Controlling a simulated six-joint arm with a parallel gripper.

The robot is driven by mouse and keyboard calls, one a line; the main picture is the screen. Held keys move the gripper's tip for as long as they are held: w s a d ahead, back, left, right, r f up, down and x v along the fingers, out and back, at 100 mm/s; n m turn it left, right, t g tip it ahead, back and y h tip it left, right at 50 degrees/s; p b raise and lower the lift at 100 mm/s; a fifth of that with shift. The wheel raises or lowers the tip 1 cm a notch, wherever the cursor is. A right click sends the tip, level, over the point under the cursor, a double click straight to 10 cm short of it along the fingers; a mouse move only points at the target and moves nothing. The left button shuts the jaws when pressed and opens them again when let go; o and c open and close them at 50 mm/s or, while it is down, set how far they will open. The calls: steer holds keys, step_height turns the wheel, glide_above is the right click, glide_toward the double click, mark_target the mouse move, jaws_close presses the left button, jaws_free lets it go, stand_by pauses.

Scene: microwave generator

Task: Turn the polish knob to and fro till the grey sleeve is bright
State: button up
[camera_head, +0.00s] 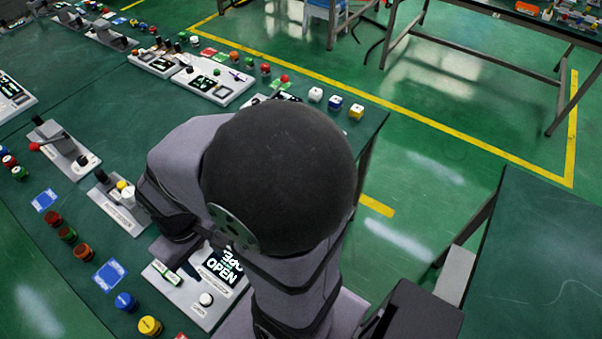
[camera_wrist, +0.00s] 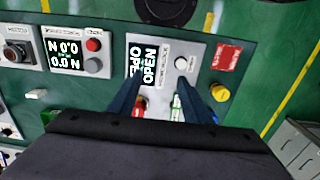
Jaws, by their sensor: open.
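My gripper (camera_wrist: 160,79) is open, its two dark blue fingers spread over a grey panel (camera_wrist: 158,92). Nothing is clearly held between them. A red part (camera_wrist: 139,106) and a green-and-white part (camera_wrist: 176,108) lie between the fingers, partly covered. In the head view the same panel shows its OPEN display (camera_head: 221,267) and white knob (camera_head: 206,299); my arm hides part of it. I cannot tell which knob is the polish knob, nor make out a grey sleeve.
Left of the panel in the wrist view are a numeric display (camera_wrist: 64,47) and a dark knob (camera_wrist: 15,53). A yellow knob (camera_wrist: 219,92) and red card (camera_wrist: 227,56) lie to the right. In the head view, a lever box (camera_head: 66,150) stands at left.

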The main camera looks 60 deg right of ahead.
steer(key=w+d+f+m+g+h+b, duration=0.1)
steer(key=w+d+m, duration=0.3)
steer(key=d+m, duration=0.7)
steer(key=w+d+f+m+h, duration=0.15)
steer(key=w+d+m, duration=0.35)
steer(key=d, duration=1.2)
steer(key=s+d+f+m+g+h, duration=0.1)
steer(key=s+d+m, duration=0.25)
steer(key=d, duration=0.35)
steer(key=s+d+f+m+g, duration=0.1)
steer(key=s+d+m, duration=0.2)
steer(key=d+m, duration=0.3)
steer(key=shift+n, duration=0.35)
steer(key=shift+w+d+p+x, duration=0.1)
steer(key=shift+d+p+x, duration=0.15)
steer(key=shift+x, duration=1)
steer(key=shift+w+d+p+x, duration=0.1)
steer(key=shift+d+p+x, duration=0.15)
steer(key=shift+x, duration=1)
steer(key=shift+w+d+p+x, duration=0.15)
steer(key=shift+p+x, duration=0.15)
steer(key=shift+x, duration=0.95)
steer(key=shift+s+r, duration=0.1)
steer(key=shift+r, duration=0.1)
steer(key=shift+c, duration=0.7)
steer(key=c, duration=0.9)
